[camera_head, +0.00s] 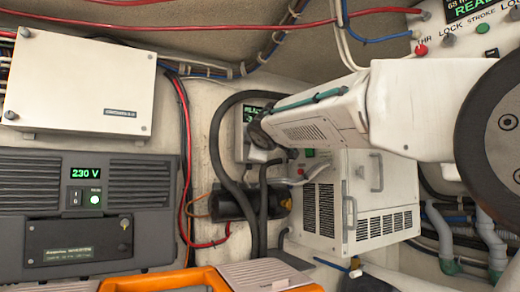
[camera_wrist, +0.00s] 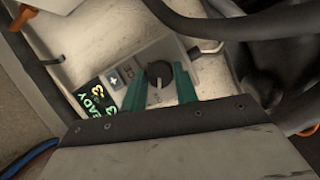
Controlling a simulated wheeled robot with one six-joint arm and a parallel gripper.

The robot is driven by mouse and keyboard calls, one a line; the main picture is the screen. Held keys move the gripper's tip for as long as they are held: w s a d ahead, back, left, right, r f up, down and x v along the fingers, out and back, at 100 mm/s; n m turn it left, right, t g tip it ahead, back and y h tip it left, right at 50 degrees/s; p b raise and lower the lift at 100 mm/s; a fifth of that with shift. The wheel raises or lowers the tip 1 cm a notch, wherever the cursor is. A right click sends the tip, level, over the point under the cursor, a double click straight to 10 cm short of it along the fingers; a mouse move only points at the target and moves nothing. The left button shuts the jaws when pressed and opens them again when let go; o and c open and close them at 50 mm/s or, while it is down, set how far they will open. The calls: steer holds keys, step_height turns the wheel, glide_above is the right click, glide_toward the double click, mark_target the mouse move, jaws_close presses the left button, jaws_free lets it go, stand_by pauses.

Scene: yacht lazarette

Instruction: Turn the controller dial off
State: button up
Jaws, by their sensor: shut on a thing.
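The controller (camera_head: 240,148) is a pale box on the back wall in the head view, mostly hidden behind my arm. Its lit display (camera_wrist: 94,102) shows green "READY" and yellow characters in the wrist view. The black controller dial (camera_wrist: 158,72) sits beside the display and some small buttons, with a pale mark on its face. My gripper (camera_wrist: 160,88) has its two green fingers on either side of the dial and is shut on it. The fingertips cannot be made out in the head view.
A grey 230 V unit (camera_head: 80,250) and a white box (camera_head: 78,82) are at left. A white vented unit (camera_head: 375,185) stands right of the controller. Thick black hoses (camera_head: 216,150) run close by the controller. An orange case (camera_head: 150,282) is below.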

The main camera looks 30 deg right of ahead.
steer(key=shift+f+n, duration=0.15)
steer(key=shift+n, duration=0.35)
steer(key=shift+h, duration=0.3)
steer(key=o, duration=1)
steer(key=v, duration=0.7)
steer(key=shift+s, duration=0.4)
steer(key=shift+s, duration=0.1)
